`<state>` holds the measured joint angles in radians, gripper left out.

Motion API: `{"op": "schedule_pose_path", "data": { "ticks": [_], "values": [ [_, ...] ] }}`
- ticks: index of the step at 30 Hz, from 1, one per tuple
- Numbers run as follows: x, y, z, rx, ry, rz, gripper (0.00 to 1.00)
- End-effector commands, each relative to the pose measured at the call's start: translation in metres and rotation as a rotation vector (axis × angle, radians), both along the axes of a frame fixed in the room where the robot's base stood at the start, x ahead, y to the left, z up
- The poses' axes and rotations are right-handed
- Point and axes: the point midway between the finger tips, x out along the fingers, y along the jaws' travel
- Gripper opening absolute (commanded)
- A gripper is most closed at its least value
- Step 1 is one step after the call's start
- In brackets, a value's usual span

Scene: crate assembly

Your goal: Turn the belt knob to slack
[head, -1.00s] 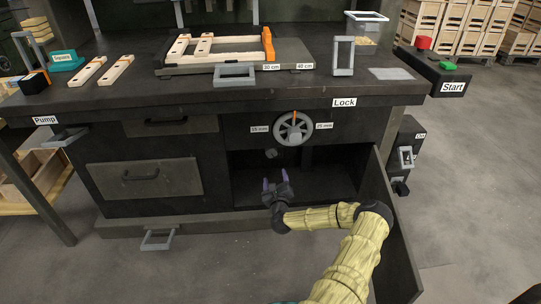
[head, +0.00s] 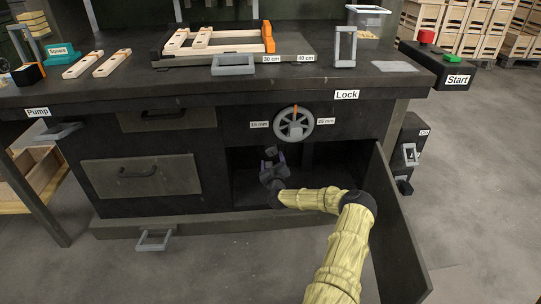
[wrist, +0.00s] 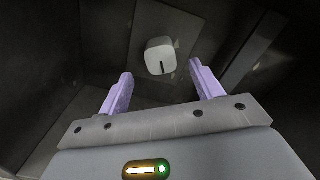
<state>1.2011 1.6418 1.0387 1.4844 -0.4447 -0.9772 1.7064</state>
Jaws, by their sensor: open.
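The belt knob is a small grey rounded knob with a dark slot mark. It sits inside the open lower compartment under the bench. In the wrist view the knob (wrist: 160,56) lies ahead of and between my two purple fingers, with a gap to the fingertips. No "slack" label is readable in either view.
A cabinet door (head: 396,225) stands open to the right of the compartment, close to my arm. A spoked handwheel (head: 294,124) with 15 mm and 25 mm labels is above the opening.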

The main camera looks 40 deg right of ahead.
Motion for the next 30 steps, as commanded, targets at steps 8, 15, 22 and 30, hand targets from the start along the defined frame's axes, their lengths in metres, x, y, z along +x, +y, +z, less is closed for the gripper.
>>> {"op": "schedule_pose_path", "data": {
  "ticks": [8, 15, 22, 30],
  "values": [
    [0.035, -0.021, -0.004, -0.002, 0.0, 0.0, 0.65],
    [0.058, -0.035, -0.003, -0.001, 0.0, -0.001, 0.65],
    [0.066, -0.041, -0.001, 0.001, 0.001, 0.0, 0.65],
    [0.066, -0.041, 0.0, 0.001, 0.001, 0.0, 0.58]
  ]
}}
